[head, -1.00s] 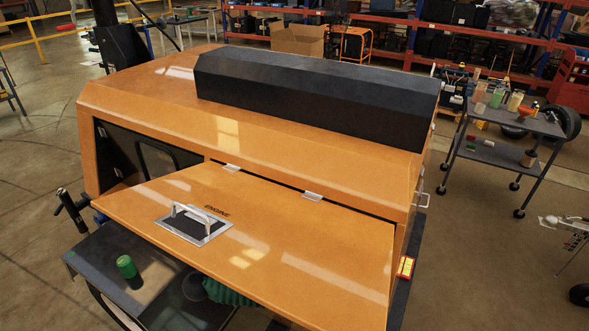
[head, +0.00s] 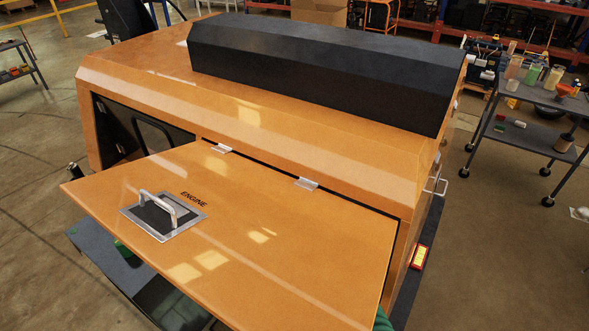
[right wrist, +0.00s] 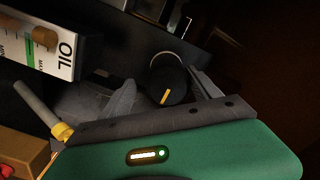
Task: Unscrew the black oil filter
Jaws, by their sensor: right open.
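The black oil filter (right wrist: 168,82) shows in the right wrist view as a dark round cap with a yellow mark on its face. My right gripper (right wrist: 164,88) is open, with one grey finger left of the filter and the other to its right. The filter appears between the fingertips; contact cannot be told. My left gripper is in neither view.
A white OIL gauge label (right wrist: 50,45) is at the upper left of the wrist view, with a grey rod and yellow fitting (right wrist: 62,131) below it. The raised panel's handle (head: 165,208) faces up. A grey cart (head: 545,95) stands at the right.

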